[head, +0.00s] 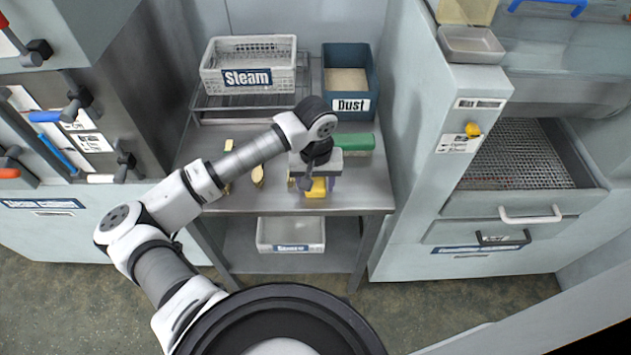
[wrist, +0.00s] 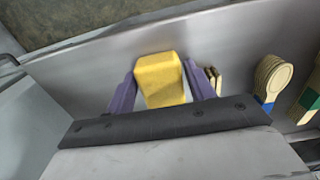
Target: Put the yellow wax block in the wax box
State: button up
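The yellow wax block (head: 315,188) is at the front part of the metal table, under my gripper (head: 318,184). In the wrist view the block (wrist: 160,78) sits between the two purple fingers of my gripper (wrist: 160,70), which meet its sides at the tips. The gripper looks shut on it. I cannot tell whether the block touches the table. No box has a label that I can read as wax; a small grey tray (head: 471,44) with a pale yellow lid (head: 467,10) stands on the machine at right.
The Steam basket (head: 222,82) stands on a rack at the table's back, beside the blue Dust bin (head: 327,55). A green item (head: 355,141) lies right of my gripper. Wooden spoons (head: 258,175) lie to the left. Another bin (head: 290,234) is on the lower shelf. The table's front right (head: 368,190) is clear.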

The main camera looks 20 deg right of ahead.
aim_at(316, 183)
jog(key=shift+r, duration=0.15)
notch_tip(316, 183, up, 12)
jog(key=b, duration=0.3)
jog(key=shift+b, duration=0.3)
